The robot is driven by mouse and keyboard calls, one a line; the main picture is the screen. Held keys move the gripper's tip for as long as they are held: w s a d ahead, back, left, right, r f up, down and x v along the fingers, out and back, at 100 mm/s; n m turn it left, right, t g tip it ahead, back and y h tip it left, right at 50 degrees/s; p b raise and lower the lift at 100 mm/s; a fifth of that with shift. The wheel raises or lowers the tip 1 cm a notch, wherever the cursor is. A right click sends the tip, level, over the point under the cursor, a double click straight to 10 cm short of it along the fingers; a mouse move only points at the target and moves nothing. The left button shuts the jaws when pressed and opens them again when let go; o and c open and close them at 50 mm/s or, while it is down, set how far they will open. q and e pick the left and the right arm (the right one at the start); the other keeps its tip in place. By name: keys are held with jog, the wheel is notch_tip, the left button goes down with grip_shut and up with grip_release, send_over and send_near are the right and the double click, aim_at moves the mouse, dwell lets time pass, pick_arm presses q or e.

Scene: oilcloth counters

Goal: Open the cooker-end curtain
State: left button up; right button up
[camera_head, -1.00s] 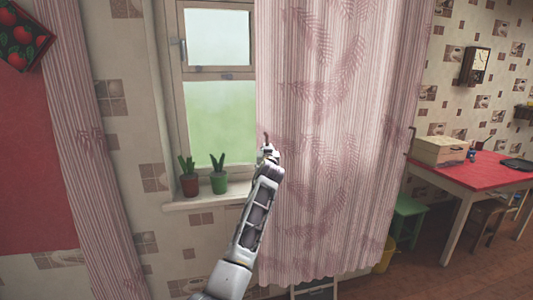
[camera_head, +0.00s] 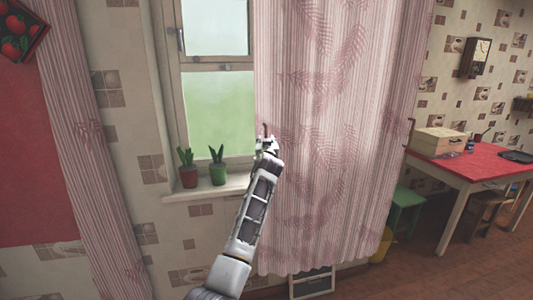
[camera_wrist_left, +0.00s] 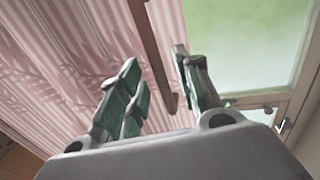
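A pink striped curtain with a fern pattern (camera_head: 335,150) hangs over the right part of the window (camera_head: 218,110). A matching curtain (camera_head: 85,140) hangs at the far left, against the wall. My left gripper (camera_head: 266,143) is at the right curtain's left edge, above sill height. In the left wrist view its green-padded fingers (camera_wrist_left: 160,95) are spread. A thin brown rod (camera_wrist_left: 155,50) hangs between them, in front of the curtain (camera_wrist_left: 70,70); I see no finger closed on it. The rod's tip (camera_head: 265,130) shows just above the gripper in the head view. My right gripper is out of view.
A red-topped table (camera_head: 485,165) with a box, a green stool (camera_head: 405,212) and a yellow bin (camera_head: 383,247) are at the right.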

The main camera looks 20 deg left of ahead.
pick_arm(q)
jog(key=v, duration=1)
jog(key=shift+s, duration=0.4)
jog(key=shift+d, duration=0.15)
dwell(0.4)
